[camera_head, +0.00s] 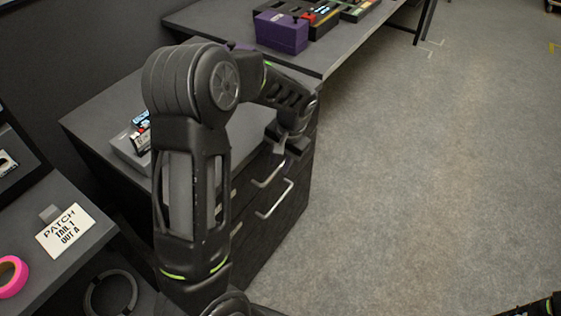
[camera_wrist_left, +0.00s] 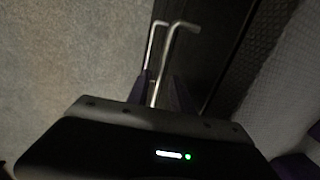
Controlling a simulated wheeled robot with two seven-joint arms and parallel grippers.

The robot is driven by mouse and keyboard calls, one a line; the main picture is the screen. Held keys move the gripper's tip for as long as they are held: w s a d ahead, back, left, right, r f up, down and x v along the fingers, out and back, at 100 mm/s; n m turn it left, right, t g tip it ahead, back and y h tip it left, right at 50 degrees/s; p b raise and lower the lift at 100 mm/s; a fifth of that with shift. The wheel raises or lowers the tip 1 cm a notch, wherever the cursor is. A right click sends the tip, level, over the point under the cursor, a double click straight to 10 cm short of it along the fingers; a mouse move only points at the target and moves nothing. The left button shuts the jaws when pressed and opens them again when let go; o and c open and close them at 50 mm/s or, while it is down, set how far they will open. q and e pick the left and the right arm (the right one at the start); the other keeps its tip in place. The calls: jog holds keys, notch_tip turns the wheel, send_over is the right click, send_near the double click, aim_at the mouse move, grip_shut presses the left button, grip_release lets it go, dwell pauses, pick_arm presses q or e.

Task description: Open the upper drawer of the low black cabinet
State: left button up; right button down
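The low black cabinet (camera_head: 101,114) stands left of centre in the head view, partly hidden behind my left arm. Its front shows a silver upper handle (camera_head: 267,174) and a lower handle (camera_head: 276,203). The upper drawer looks shut, though my arm hides part of the front. My left gripper (camera_head: 279,152) is at the upper handle. In the left wrist view the dark fingers (camera_wrist_left: 163,90) stand apart, with a handle bar (camera_wrist_left: 158,70) running into the space between them. I cannot tell whether they touch it.
A grey table (camera_head: 290,58) behind carries a purple box (camera_head: 281,33) and several devices. A small grey device (camera_head: 131,152) sits on the cabinet top. A shelf at left holds a label card (camera_head: 66,230) and pink tape (camera_head: 10,277). The floor (camera_head: 430,180) at right is clear.

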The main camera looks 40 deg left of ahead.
pick_arm(q)
grip_shut()
dwell(1.2)
